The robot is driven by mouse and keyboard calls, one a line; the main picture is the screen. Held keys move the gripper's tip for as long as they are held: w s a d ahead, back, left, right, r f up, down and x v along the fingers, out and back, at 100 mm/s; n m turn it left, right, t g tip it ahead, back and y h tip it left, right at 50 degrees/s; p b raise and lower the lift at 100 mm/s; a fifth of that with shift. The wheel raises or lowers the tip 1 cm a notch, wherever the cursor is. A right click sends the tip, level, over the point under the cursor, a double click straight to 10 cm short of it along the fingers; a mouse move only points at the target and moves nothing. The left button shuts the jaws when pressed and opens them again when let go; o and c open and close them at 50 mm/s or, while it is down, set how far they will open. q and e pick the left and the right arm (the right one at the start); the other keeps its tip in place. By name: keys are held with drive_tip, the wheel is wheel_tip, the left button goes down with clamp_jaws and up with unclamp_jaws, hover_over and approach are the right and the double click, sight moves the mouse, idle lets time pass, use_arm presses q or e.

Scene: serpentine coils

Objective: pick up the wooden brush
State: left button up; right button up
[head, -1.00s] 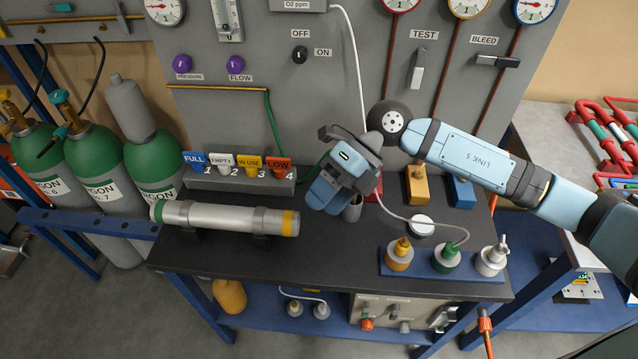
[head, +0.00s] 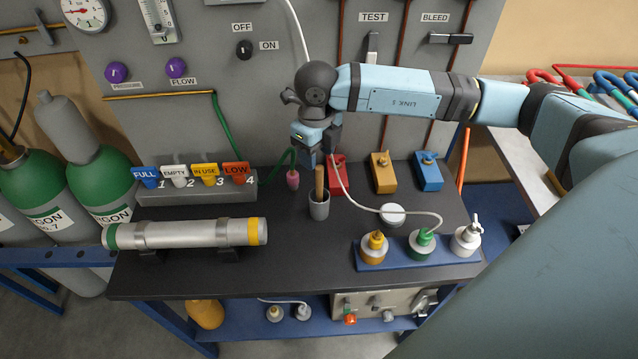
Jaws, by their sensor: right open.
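The wooden brush shows as an upright brown handle (head: 319,180) standing in a small grey cup (head: 319,208) on the dark bench. Its lower part is hidden inside the cup. My right gripper (head: 317,157) is open and points down just above the top of the handle. I cannot tell whether the handle tip is between the fingers. The gripper holds nothing that I can see. My left gripper is not in view.
Red (head: 337,178), yellow (head: 383,175) and blue (head: 428,172) blocks stand behind the cup. A pink-tipped green hose (head: 292,180) is close on its left. A white hose (head: 372,208) passes on its right. A silver cylinder (head: 190,234) lies at left.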

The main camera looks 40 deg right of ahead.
sight(319, 167)
drive_tip(key=f, duration=0.3)
drive_tip(key=f+p, duration=0.1)
drive_tip(key=f, duration=0.1)
drive_tip(key=shift+s+d+f, duration=0.1)
drive_tip(key=shift+s+f, duration=0.15)
drive_tip(key=shift+f, duration=0.05)
drive_tip(key=shift+c, duration=0.4)
clamp_jaws()
